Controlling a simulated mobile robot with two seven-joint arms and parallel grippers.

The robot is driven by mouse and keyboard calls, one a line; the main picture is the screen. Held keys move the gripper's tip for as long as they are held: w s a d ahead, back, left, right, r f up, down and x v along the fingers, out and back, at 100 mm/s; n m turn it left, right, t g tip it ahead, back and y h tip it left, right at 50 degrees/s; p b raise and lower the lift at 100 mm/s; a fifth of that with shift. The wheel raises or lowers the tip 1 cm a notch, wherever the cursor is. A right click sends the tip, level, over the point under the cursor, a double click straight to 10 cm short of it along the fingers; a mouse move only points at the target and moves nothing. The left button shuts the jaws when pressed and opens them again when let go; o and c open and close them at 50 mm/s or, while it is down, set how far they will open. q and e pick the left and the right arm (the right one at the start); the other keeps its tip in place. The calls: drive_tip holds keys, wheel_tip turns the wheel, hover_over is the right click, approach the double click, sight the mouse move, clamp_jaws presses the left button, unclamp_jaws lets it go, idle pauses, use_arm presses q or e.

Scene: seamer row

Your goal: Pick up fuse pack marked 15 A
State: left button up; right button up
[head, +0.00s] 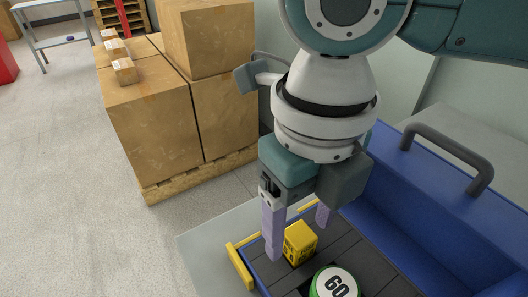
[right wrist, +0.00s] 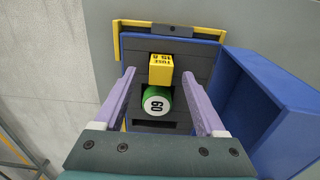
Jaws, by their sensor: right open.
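The fuse pack (head: 300,243) is a small yellow block standing in a dark slotted insert. In the right wrist view the yellow fuse pack (right wrist: 161,68) shows upside-down dark print that seems to read FUSE 15 A. My right gripper (head: 298,241) is open, its two pale purple fingers pointing down around the fuse pack's place. In the right wrist view the right gripper (right wrist: 158,74) has its fingertips on either side of the pack, with gaps; nothing is held. I cannot tell the exact height of the fingertips. My left gripper is not in view.
A blue wall (head: 420,235) rises at the right, near a grey handle (head: 450,150). Cardboard boxes (head: 150,125) stand on a pallet at the left; open floor (head: 60,200) lies beside them.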

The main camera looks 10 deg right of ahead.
wheel_tip(320, 180, down, 2)
drive_tip(key=shift+f, duration=0.2)
drive_tip(key=shift+r, duration=0.1)
clamp_jaws()
idle(0.4)
